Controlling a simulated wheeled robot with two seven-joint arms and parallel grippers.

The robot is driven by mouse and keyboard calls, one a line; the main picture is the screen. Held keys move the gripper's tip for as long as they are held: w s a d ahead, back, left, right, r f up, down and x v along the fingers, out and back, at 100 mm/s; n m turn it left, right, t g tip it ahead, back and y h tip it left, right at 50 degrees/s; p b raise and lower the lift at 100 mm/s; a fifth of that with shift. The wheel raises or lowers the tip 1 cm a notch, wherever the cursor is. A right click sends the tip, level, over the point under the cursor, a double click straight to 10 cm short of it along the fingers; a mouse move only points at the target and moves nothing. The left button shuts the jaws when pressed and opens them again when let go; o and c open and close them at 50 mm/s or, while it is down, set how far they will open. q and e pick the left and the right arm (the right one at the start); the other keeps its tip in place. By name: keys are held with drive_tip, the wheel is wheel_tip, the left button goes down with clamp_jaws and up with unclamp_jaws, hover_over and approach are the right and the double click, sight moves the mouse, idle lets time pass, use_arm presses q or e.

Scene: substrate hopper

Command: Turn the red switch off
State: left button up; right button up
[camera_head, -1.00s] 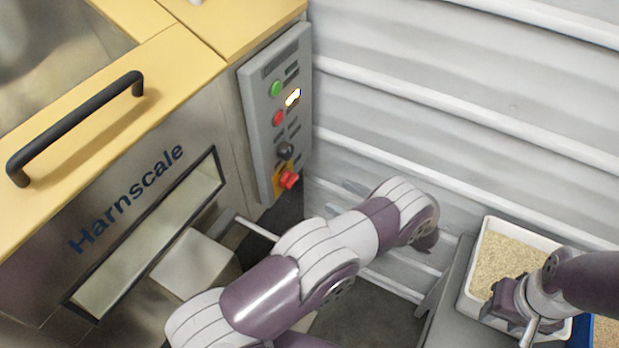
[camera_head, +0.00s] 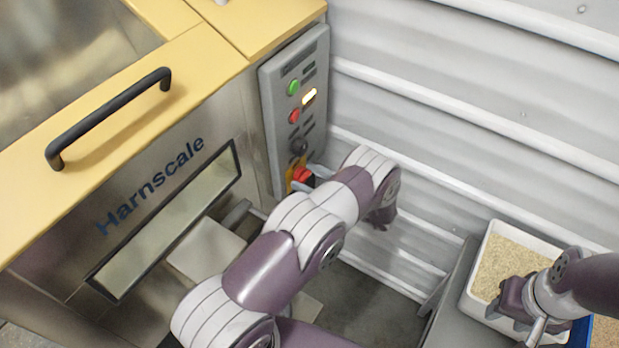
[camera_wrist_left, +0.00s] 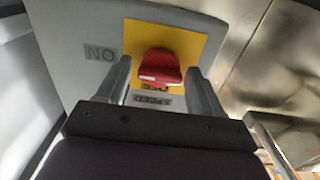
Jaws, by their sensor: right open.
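The red switch (camera_head: 302,175) is a knob on a yellow plate low on the grey control panel, partly hidden behind my left gripper (camera_head: 311,178). In the left wrist view the red switch (camera_wrist_left: 158,66) lies between the two fingers of my left gripper (camera_wrist_left: 158,76), with a narrow gap on each side. The fingers are open. A label reading "ON" shows upside down to the left of the plate, and another label is partly seen below the knob. My right gripper (camera_head: 515,300) is open above a white tray at the lower right; its fingers are hard to make out.
The control panel (camera_head: 276,118) also has a green button (camera_head: 293,87), a lit indicator (camera_head: 309,97), another red button (camera_head: 294,116) and a black knob (camera_head: 298,147). The yellow-topped machine with a black handle (camera_head: 110,118) stands left. A white tray (camera_head: 474,268) holds grainy material.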

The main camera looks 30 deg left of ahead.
use_arm(q)
drive_tip(key=c, duration=0.7)
drive_tip(key=shift+s+f+n+b, duration=0.1)
drive_tip(key=shift+n+b, duration=5.35)
drive_tip(key=shift+n, duration=3.55)
